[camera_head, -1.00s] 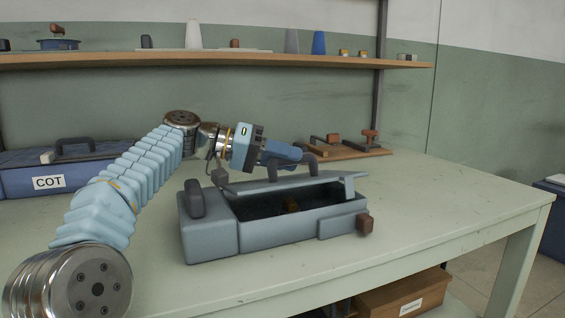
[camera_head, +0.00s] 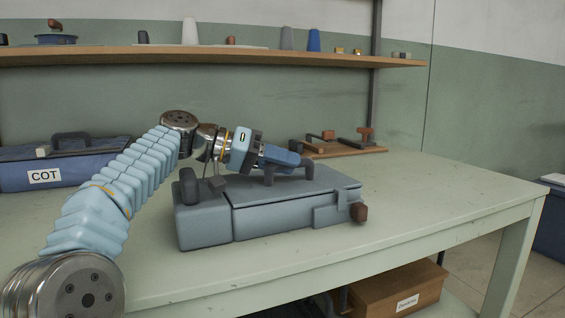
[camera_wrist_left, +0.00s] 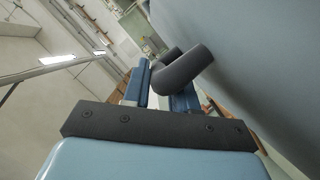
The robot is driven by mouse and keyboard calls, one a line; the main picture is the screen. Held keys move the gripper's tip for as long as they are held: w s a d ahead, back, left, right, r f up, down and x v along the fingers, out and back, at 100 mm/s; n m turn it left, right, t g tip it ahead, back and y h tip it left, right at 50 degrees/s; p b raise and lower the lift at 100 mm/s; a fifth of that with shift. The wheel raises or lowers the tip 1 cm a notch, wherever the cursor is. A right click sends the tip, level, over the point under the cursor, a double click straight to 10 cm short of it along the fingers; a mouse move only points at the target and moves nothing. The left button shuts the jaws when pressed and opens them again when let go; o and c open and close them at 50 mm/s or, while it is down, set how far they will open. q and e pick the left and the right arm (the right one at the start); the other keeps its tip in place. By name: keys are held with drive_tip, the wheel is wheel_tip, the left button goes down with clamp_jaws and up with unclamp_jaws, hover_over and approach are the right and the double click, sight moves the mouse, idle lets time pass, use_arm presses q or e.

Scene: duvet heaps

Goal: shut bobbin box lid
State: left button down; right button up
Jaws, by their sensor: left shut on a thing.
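The grey-blue bobbin box (camera_head: 275,219) stands on the pale green table. Its lid (camera_head: 328,184) lies flat over the top, and the inside is hidden; I cannot tell whether a small gap is left. A dark arched handle (camera_head: 269,176) stands on the lid. A brown knob (camera_head: 358,212) sits at the box's right front corner. My left gripper (camera_head: 290,159) is shut on the lid handle, just above the lid. In the left wrist view the dark handle (camera_wrist_left: 183,68) shows close to the blue fingers, beside the large lid surface (camera_wrist_left: 260,60). My right gripper is not in view.
A blue box marked COT (camera_head: 85,171) stands at the table's left. A wooden board with small tools (camera_head: 345,150) lies at the back right. A shelf (camera_head: 200,52) with cones and spools runs along the wall. The table's right side is clear.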

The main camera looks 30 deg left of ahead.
use_arm(q)
drive_tip(key=c, duration=1)
unclamp_jaws()
drive_tip(key=shift+o, duration=0.2)
drive_tip(key=shift+r+p, duration=0.3)
drive_tip(key=shift+r, duration=0.1)
drive_tip(key=r, duration=0.1)
drive_tip(key=r+p, duration=0.1)
drive_tip(key=r, duration=0.1)
drive_tip(key=shift+s+d+r, duration=0.15)
drive_tip(key=shift+s, duration=0.05)
drive_tip(key=s+d+r, duration=0.3)
drive_tip(key=s+r, duration=0.1)
drive_tip(key=s, duration=0.2)
drive_tip(key=s+d+r+p, duration=0.1)
drive_tip(key=s+d+r, duration=0.2)
drive_tip(key=s, duration=0.3)
drive_tip(key=shift+d+r+p, duration=0.25)
drive_tip(key=shift+r+p, duration=0.05)
drive_tip(key=shift+r, duration=0.6)
drive_tip(key=shift+c, duration=0.4)
